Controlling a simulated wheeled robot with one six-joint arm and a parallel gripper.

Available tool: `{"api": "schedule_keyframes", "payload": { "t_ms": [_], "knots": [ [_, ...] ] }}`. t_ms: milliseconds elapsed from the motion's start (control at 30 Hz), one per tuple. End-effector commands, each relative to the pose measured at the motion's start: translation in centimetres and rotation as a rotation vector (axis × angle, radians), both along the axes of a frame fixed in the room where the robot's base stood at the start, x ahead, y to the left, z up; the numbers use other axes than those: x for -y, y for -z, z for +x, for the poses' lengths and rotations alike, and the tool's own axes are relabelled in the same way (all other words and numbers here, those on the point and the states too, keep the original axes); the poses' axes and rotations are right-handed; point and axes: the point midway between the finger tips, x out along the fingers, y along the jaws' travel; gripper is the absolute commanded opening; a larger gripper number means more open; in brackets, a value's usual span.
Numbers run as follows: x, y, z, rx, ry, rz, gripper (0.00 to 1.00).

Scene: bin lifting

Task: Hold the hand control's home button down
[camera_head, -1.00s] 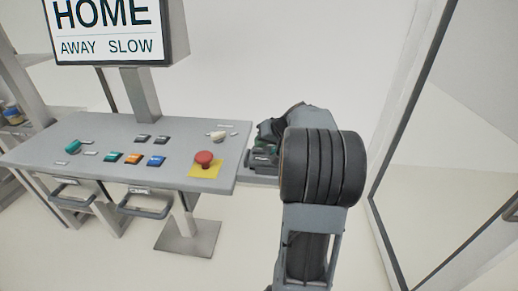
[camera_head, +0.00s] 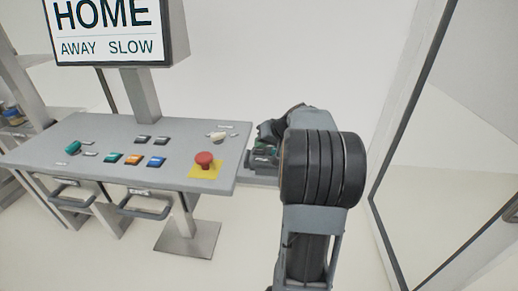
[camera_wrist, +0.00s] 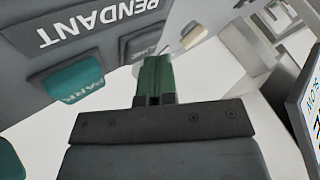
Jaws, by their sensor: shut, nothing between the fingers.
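The hand control (camera_head: 262,158) is a dark grey box beside the right end of the console, partly hidden by my arm. In the wrist view its face (camera_wrist: 35,70) fills the upper left, with an upside-down PENDANT label (camera_wrist: 95,25). A teal button (camera_wrist: 72,88) has lettering that seems to read PARK. A dark grey button (camera_wrist: 143,42) lies near my fingertips; no home marking is readable on it. My gripper (camera_wrist: 155,62) is shut and empty, its green fingers together beside that grey button. I cannot tell whether they touch it.
The console (camera_head: 60,130) carries several coloured buttons and a red mushroom button (camera_head: 204,159) on a yellow plate. A screen (camera_head: 108,30) above reads HOME, AWAY, SLOW. A framed glass panel (camera_head: 450,130) stands at the right.

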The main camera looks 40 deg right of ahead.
Motion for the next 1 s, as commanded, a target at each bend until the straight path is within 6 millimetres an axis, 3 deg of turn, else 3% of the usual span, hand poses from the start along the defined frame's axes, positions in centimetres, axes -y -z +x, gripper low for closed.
{"api": "schedule_keyframes", "payload": {
  "t_ms": [600, 1000],
  "knots": [
    [0.0, -1.8, 0.0, 0.000, -0.001, -0.001, 0.00],
    [0.0, -2.0, 0.0, 0.000, 0.000, 0.000, 0.00]
  ]
}}
